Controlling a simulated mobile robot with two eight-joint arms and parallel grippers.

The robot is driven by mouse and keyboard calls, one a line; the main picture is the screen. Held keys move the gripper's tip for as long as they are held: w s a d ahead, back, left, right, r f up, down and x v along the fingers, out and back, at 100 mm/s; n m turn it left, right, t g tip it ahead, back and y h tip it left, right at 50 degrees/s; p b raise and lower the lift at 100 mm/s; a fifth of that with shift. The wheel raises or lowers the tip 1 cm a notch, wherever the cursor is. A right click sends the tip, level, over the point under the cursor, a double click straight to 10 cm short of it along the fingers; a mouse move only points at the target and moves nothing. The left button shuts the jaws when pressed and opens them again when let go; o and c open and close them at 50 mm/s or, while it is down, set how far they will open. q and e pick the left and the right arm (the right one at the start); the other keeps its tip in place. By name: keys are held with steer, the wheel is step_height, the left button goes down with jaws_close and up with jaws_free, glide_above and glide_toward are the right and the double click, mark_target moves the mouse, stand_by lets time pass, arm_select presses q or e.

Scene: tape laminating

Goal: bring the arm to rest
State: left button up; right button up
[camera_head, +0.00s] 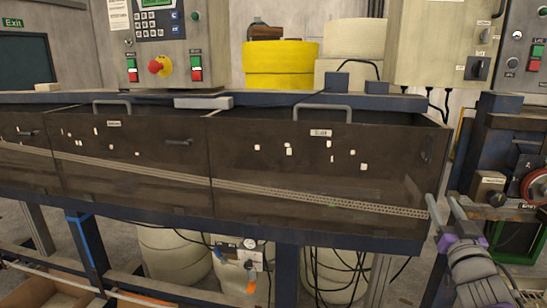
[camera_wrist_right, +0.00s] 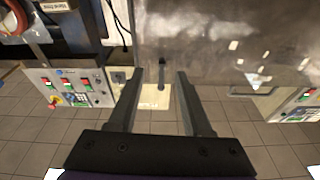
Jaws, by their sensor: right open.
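My right gripper (camera_head: 442,206) is at the right end of the machine's dark see-through covers, with its arm coming in from the lower right. In the right wrist view its two fingers (camera_wrist_right: 160,76) are spread apart with nothing between them. I cannot tell whether a fingertip touches the cover. My left gripper and left arm are not in view.
The long machine has a right cover (camera_head: 290,165) and a middle cover (camera_head: 135,150), both down, with handles on top. Control boxes (camera_head: 160,45) stand behind. A machine with a red wheel (camera_head: 535,187) stands close right of my arm. Buckets (camera_head: 172,255) stand below.

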steer(key=s+a+f+n+g+y, duration=0.1)
steer(key=s+a+f+g, duration=0.4)
steer(key=f, duration=0.6)
steer(key=s+a+f+n+g+y, duration=0.1)
steer(key=s+a+f+g, duration=0.3)
steer(key=s+a+f, duration=0.6)
steer(key=s+a+f+n+g+y+p, duration=0.1)
steer(key=s+a+f+g, duration=0.4)
steer(key=s+f, duration=0.6)
step_height(320, 180, down, 4)
steer(key=shift+s+a+r+g+y, duration=0.2)
steer(key=shift+a+r+g+y, duration=0.1)
steer(key=shift+a+y, duration=0.7)
steer(key=shift+a, duration=0.1)
steer(key=shift+c, duration=0.4)
